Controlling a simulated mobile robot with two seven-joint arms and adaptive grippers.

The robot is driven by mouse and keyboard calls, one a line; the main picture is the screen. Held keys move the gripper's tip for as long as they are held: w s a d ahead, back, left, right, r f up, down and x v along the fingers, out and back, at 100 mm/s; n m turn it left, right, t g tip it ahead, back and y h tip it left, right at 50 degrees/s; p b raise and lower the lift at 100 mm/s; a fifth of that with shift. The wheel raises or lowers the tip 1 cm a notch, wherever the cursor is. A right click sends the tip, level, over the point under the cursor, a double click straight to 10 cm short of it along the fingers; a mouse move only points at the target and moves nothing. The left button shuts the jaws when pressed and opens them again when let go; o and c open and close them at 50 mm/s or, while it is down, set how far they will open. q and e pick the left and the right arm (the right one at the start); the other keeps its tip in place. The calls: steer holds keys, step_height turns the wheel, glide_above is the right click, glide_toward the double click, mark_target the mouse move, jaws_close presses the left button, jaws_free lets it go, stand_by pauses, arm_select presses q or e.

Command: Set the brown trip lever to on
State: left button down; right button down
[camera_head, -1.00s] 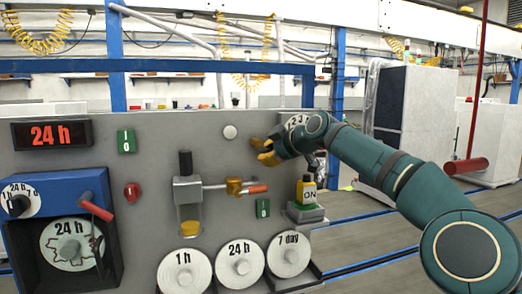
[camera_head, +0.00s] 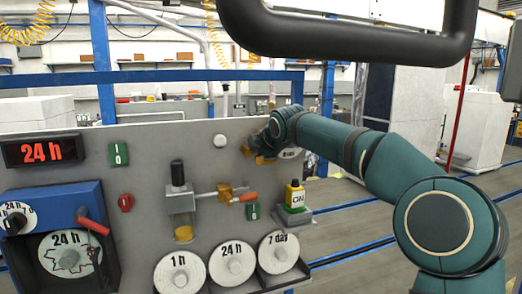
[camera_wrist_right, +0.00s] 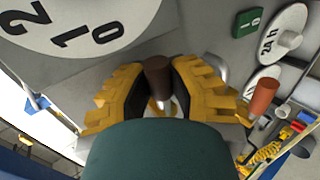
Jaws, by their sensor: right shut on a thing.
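In the right wrist view the brown trip lever (camera_wrist_right: 157,72) is a short dark brown cylinder between the yellow fingers of my right gripper (camera_wrist_right: 155,90). The gripper is shut on it. In the head view my right gripper (camera_head: 258,150) is at the upper right part of the grey panel (camera_head: 150,145), and it hides the lever there. I cannot tell which setting the lever is in. My left gripper is not in view.
A white numbered dial (camera_wrist_right: 80,25) is close to the gripper. A black tubular bar (camera_head: 340,40) crosses the top, near the camera.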

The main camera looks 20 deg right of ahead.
steer(key=shift+r, duration=0.1)
stand_by(0.5)
steer(key=c, duration=0.9)
jaws_free()
steer(key=shift+o, duration=0.2)
steer(key=v, duration=1.2)
steer(key=shift+s+a, duration=0.15)
